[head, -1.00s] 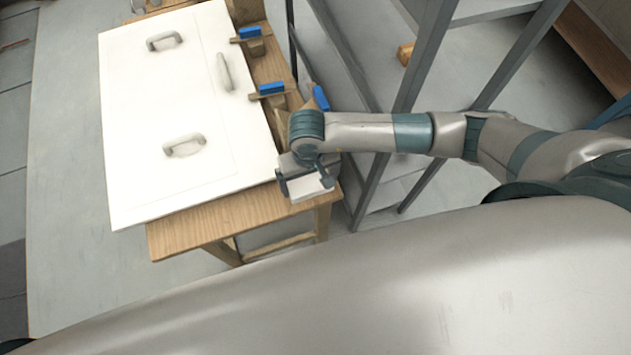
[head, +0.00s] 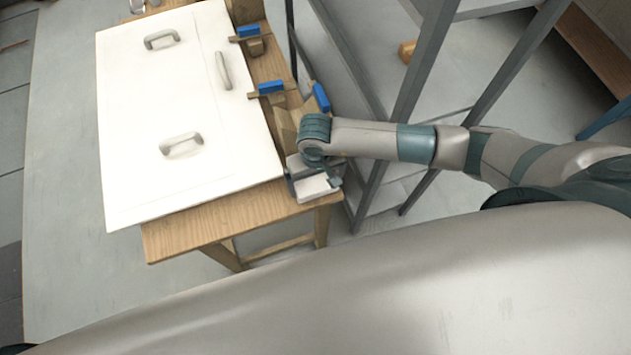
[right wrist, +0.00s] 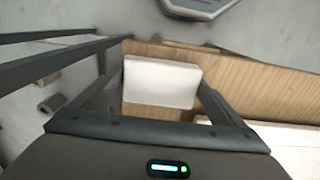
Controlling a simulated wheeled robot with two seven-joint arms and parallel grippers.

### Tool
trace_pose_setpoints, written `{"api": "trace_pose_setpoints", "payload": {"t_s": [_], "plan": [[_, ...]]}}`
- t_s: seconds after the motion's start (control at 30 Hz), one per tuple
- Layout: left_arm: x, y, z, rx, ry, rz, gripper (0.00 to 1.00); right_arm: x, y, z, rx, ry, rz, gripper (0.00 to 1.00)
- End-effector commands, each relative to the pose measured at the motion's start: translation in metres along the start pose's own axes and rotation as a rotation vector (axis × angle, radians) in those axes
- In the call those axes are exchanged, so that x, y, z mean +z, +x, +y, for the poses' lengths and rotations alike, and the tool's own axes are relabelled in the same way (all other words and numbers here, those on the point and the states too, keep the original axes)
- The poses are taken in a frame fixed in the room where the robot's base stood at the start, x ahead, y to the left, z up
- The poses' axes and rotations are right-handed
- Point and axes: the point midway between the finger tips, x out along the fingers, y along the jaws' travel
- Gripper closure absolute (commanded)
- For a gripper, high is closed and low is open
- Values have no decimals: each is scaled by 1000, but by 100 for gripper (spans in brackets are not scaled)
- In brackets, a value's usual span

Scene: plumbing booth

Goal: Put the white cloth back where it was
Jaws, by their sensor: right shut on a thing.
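The white cloth (head: 315,188) is a small pale folded block at the near right corner of the wooden table (head: 215,226). My right gripper (head: 314,181) is shut on it. In the right wrist view the cloth (right wrist: 161,83) sits between the two fingers, over the wood near the table edge. I cannot tell whether its underside touches the table. My left gripper is not in view.
A large white panel (head: 203,110) with several handles covers most of the table. Blue-handled clamps (head: 271,87) stand along its right side. A grey metal rack (head: 420,75) stands just right of the table. Bare wood shows along the near edge.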

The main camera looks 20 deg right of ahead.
Motion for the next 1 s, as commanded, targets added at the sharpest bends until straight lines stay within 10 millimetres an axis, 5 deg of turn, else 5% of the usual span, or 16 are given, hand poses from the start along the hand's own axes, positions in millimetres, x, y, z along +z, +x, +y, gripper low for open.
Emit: {"api": "trace_pose_setpoints", "payload": {"t_s": [0.47,0.5,1.0], "plan": [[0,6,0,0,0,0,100,-1,6,0,0,-1,1,25],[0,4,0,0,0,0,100,0,4,0,-1,-1,1,0],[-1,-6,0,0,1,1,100,-1,-9,0,-1,-1,2,0]]}}
